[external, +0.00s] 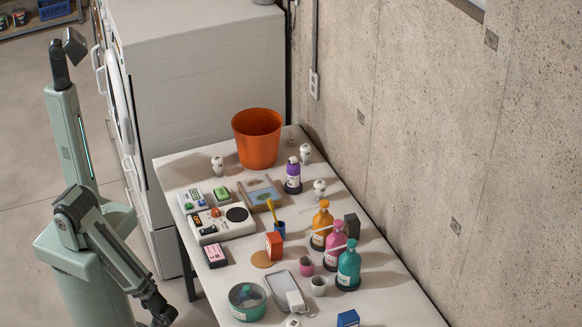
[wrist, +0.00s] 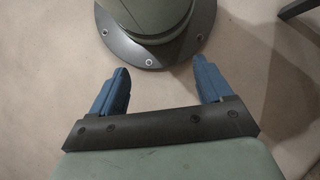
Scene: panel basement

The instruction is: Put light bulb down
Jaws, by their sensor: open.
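My gripper (external: 162,316) hangs low at the bottom left of the external view, left of the table and clear of it. In the wrist view its two blue fingers (wrist: 160,68) are spread apart with nothing between them. Small white rounded things that look like light bulbs stand on the table: one left of the orange bucket (external: 217,165), one right of it (external: 305,153) and one behind the bottles (external: 319,188). Another small white thing (external: 293,321) at the bottom edge is partly cut off. None is near my gripper.
The white table (external: 228,272) holds an orange bucket (external: 257,138), a white device (external: 220,223), several pump bottles (external: 335,243), a grey tray (external: 282,288) and a teal bowl (external: 247,302). A concrete wall bounds its right side; a white appliance (external: 200,90) stands behind.

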